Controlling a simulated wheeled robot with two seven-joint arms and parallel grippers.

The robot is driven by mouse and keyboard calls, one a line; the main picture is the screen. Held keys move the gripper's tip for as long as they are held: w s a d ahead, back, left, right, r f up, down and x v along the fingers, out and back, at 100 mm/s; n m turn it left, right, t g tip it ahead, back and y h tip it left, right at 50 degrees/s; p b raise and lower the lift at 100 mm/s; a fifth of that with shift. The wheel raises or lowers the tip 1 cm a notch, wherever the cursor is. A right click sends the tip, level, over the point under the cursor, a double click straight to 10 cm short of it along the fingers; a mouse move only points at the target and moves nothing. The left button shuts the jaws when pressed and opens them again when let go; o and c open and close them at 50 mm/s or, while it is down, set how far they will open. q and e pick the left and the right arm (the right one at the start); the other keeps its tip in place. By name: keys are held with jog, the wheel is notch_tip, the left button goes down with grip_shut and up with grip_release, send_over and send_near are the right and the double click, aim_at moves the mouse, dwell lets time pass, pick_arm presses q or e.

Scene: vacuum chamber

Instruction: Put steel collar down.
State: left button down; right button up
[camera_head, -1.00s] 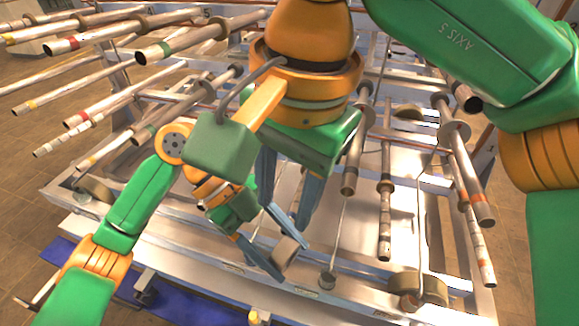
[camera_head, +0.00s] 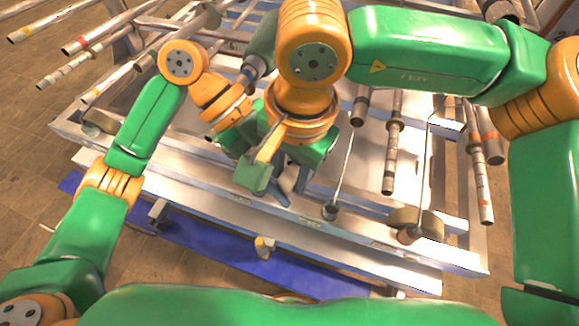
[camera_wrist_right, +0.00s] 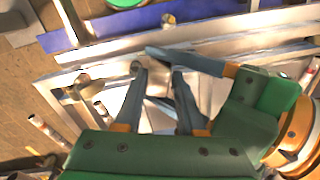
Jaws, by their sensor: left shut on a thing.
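My left gripper (camera_head: 268,175) comes in from the left over the front rail of the metal frame. It is shut on the steel collar (camera_head: 288,181), a short grey ring of which only a small part shows between the arms. My right gripper hangs from above over the same spot and hides most of the left fingers in the head view. In the right wrist view its two blue fingers (camera_wrist_right: 158,70) stand apart and look open. A left finger (camera_wrist_right: 190,62) crosses just beyond their tips. Contact between the collar and the frame cannot be told.
The metal frame (camera_head: 350,240) has a blue strip (camera_head: 200,249) along its front. A brownish round block (camera_head: 405,219) stands on its front right, and a thin upright rod with a dark foot (camera_head: 330,211) is just right of the grippers. Several tubes (camera_head: 390,160) project behind.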

jog(key=shift+a, duration=0.1)
grip_shut()
pick_arm(q)
jog(key=shift+c, duration=0.2)
grip_release()
